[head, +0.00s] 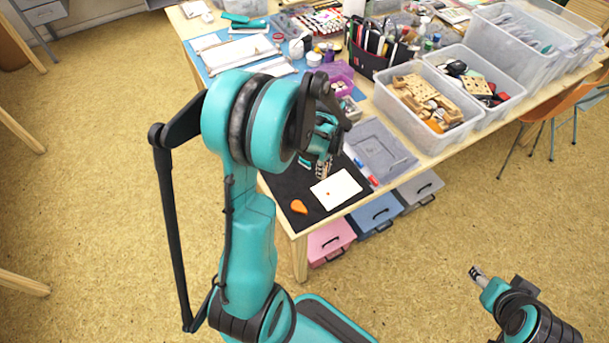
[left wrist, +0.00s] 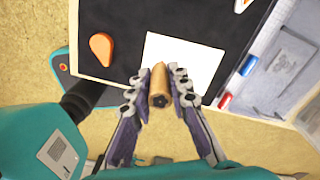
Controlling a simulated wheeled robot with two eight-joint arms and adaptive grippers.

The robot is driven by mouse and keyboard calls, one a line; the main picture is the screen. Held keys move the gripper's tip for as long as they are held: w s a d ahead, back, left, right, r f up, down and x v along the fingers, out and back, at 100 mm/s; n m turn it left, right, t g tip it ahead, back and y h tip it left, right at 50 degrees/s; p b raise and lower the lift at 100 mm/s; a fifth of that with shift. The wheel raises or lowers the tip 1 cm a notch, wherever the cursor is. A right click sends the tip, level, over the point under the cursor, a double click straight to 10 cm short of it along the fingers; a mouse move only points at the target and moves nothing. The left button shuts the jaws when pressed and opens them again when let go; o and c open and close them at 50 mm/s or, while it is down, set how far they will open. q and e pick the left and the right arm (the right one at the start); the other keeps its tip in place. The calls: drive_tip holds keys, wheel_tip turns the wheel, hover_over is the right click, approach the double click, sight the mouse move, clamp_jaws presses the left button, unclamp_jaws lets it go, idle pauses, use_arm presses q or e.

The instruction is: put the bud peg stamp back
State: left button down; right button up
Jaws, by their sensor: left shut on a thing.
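A wooden peg stamp (left wrist: 159,78) with a small dark mark on its near end is between the fingers of my left gripper (left wrist: 158,92) in the left wrist view. The gripper is shut on it, over the near edge of a white card (left wrist: 188,52). I cannot tell whether the mark is a bud. In the head view my left gripper (head: 326,164) is above the dark mat (head: 285,187), behind the card (head: 340,188); the stamp is hard to make out there. My right gripper (head: 476,272) is far off over the floor, its fingers too small to judge.
An orange drop-shaped pad (head: 298,207) lies on the mat left of the card. Red (head: 373,181) and blue markers lie right of it, beside a grey lidded box (head: 380,150). Bins of wooden blocks (head: 428,100) and a pen caddy (head: 377,45) crowd the table further back.

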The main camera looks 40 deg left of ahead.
use_arm(q)
drive_tip(key=shift+m, duration=0.3)
drive_tip(key=s+a+f, duration=0.1)
drive_tip(key=a, duration=0.4)
drive_tip(key=s+a+f, duration=0.1)
drive_tip(key=a+f, duration=0.1)
drive_tip(key=a, duration=0.3)
drive_tip(key=s+a+f, duration=0.1)
drive_tip(key=a, duration=0.3)
drive_tip(key=shift+s+a+f+b, duration=0.2)
drive_tip(key=shift+s+a+b, duration=0.1)
drive_tip(key=shift+a+b, duration=0.1)
drive_tip(key=shift+f+b, duration=0.7)
drive_tip(key=shift+f, duration=1.3)
use_arm(e)
drive_tip(key=shift+f, duration=0.5)
drive_tip(key=shift+f, duration=0.1)
use_arm(q)
drive_tip(key=c, duration=1.9)
unclamp_jaws()
drive_tip(key=shift+f, duration=0.2)
drive_tip(key=o, duration=0.5)
drive_tip(key=shift+c, duration=0.2)
drive_tip(key=shift+r, duration=0.1)
drive_tip(key=shift+r, duration=0.1)
